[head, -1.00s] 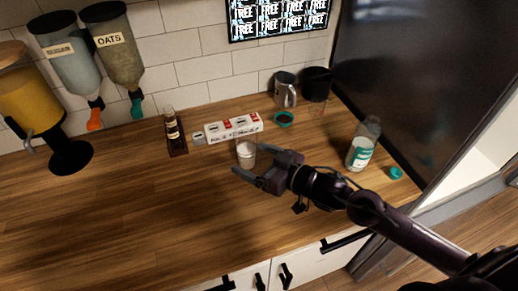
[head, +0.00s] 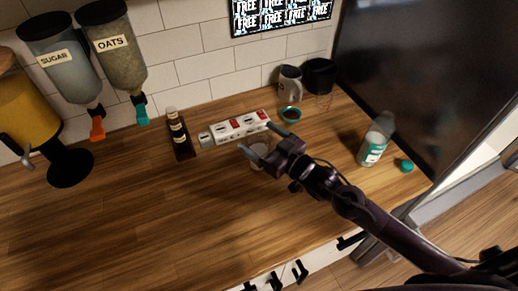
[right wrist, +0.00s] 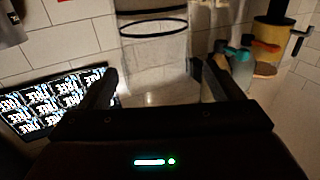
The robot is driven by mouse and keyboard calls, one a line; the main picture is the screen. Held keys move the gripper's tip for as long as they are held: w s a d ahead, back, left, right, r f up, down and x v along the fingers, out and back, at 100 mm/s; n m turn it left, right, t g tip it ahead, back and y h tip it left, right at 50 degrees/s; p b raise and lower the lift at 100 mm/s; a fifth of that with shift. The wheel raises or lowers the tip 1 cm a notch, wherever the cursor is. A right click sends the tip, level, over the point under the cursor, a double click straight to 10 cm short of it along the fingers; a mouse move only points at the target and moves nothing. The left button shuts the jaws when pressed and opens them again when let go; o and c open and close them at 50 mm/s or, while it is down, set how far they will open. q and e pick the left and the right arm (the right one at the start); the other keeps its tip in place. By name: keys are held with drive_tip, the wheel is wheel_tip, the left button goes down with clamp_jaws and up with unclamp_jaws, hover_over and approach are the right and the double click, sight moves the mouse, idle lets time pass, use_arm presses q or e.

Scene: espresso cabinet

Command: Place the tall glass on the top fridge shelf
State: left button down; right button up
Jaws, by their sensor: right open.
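The tall glass (head: 259,159) is clear and stands on the wooden counter, partly hidden behind my right gripper. My right gripper (head: 254,150) is open, with its fingers over or around the upper part of the glass in the head view. In the right wrist view, a clear cylinder with dark rings, apparently the glass (right wrist: 155,55), shows between the two spread fingers (right wrist: 160,92). I cannot tell whether a finger touches it. My left gripper is not in view. The top fridge shelf cannot be made out.
A white-and-red box (head: 240,127) and a dark bottle (head: 179,136) stand behind the glass. A large dark panel (head: 420,70) borders the counter. The left front counter is clear.

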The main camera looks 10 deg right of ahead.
sight(251, 130)
drive_tip(key=x, duration=0.3)
drive_tip(key=shift+w+p, duration=0.15)
drive_tip(key=shift+p, duration=0.2)
drive_tip(key=shift+f, duration=0.1)
drive_tip(key=c, duration=1.5)
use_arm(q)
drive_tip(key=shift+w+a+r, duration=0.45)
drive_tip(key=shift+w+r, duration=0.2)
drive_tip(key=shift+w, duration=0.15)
use_arm(e)
drive_tip(key=shift+c, duration=1.1)
